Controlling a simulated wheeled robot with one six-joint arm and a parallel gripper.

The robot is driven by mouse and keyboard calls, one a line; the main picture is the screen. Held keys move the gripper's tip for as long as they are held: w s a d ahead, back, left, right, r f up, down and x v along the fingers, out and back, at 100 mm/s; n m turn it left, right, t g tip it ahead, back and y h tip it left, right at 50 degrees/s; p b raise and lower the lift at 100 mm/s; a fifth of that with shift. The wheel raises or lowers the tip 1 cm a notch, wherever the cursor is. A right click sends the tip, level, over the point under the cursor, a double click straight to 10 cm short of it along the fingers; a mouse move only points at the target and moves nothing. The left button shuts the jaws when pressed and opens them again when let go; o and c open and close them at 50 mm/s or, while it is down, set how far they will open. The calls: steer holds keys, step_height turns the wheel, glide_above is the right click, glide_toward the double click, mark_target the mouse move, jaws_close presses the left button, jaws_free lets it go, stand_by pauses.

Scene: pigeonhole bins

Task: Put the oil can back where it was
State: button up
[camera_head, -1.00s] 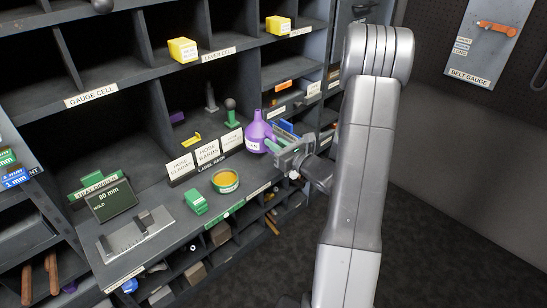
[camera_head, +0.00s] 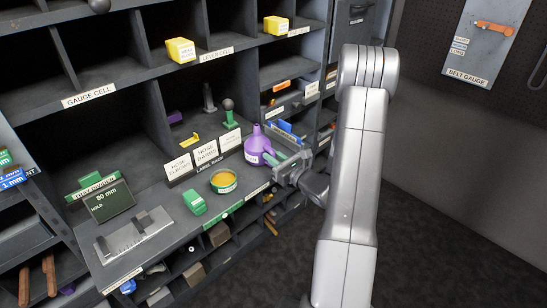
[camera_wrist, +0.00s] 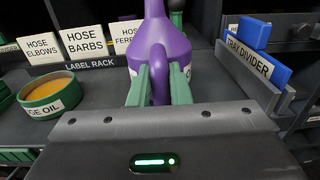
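The oil can (camera_head: 256,143) is purple with a conical top, a narrow neck and a white label. It is upright at the right end of the label rack's shelf, beside the white cards. My gripper (camera_head: 276,156) reaches it from the right. In the wrist view, the green fingers (camera_wrist: 159,84) are on either side of the purple handle of the can (camera_wrist: 162,42) and hold it. The can's base is hidden there, and I cannot tell whether it touches the shelf.
The label rack (camera_head: 180,181) with white cards stands left of the can. A round green tin (camera_head: 223,188) and a green block (camera_head: 194,202) sit in front. A blue tray divider (camera_wrist: 262,62) is close on the right. Dark cell walls surround the shelf.

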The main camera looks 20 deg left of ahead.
steer(key=o, duration=0.3)
steer(key=shift+o, duration=0.3)
steer(key=shift+r, duration=0.1)
steer(key=shift+r, duration=0.15)
steer(key=b+v, duration=0.1)
steer(key=v, duration=1.1)
